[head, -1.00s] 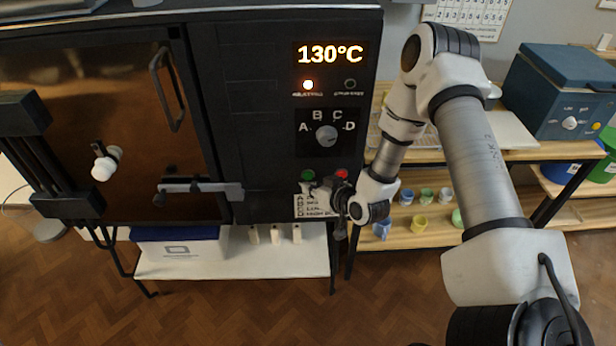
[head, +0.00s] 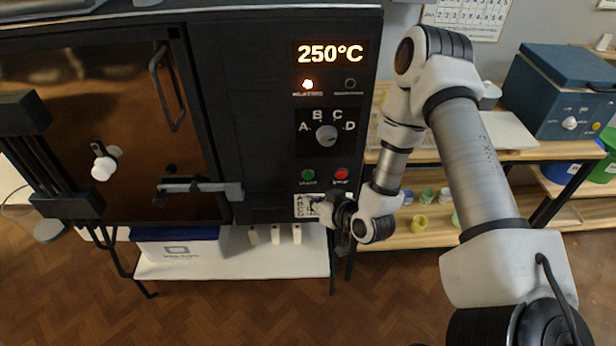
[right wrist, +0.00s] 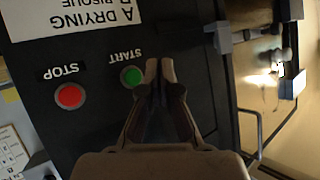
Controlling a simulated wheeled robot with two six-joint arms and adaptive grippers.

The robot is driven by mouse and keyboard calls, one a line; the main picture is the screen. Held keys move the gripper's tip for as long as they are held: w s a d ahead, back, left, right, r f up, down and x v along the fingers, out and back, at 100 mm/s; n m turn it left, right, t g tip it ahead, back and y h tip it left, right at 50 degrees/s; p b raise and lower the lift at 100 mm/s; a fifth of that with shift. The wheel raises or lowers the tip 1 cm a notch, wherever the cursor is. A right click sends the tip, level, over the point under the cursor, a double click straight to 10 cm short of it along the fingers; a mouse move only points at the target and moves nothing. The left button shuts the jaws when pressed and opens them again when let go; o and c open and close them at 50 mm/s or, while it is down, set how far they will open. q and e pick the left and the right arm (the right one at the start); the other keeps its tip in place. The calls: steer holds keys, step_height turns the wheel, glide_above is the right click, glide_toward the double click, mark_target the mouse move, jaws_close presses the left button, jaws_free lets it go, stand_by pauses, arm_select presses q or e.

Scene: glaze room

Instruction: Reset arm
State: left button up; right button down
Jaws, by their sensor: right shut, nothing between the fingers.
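My right gripper (head: 318,206) is shut and empty, just below the buttons on the kiln's black control panel (head: 262,150). In the right wrist view its closed fingertips (right wrist: 160,68) show close beside the green START button (right wrist: 131,76). Whether they touch the panel is unclear. The red STOP button (right wrist: 69,95) is clear of the fingers. In the head view the green button (head: 307,174) and red button (head: 341,174) are both uncovered. The display (head: 330,54) reads 250°C, and the left indicator lamp (head: 307,84) glows. My left gripper is out of view.
A selector dial (head: 326,136) marked A to D sits above the buttons. The kiln door (head: 100,130) with handle and latch bar (head: 200,190) is shut. Wooden shelves (head: 440,235) with small cups and a blue box-like unit (head: 562,90) stand at right.

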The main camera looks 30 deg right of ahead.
steer(key=s+a+f+n+g+b, duration=0.1)
steer(key=s+a+f+g+b, duration=0.1)
steer(key=s+a+f+g, duration=0.4)
steer(key=s+a+f+n+g+b, duration=0.1)
steer(key=s+a+f+n, duration=0.15)
steer(key=s+f, duration=0.7)
steer(key=s+f+m+g, duration=0.1)
steer(key=s+g, duration=0.1)
steer(key=s, duration=0.3)
steer(key=s+m+g+h, duration=0.1)
steer(key=s+g, duration=0.2)
steer(key=s, duration=0.2)
steer(key=shift+s+d+f, duration=0.35)
steer(key=shift+s+d, duration=0.05)
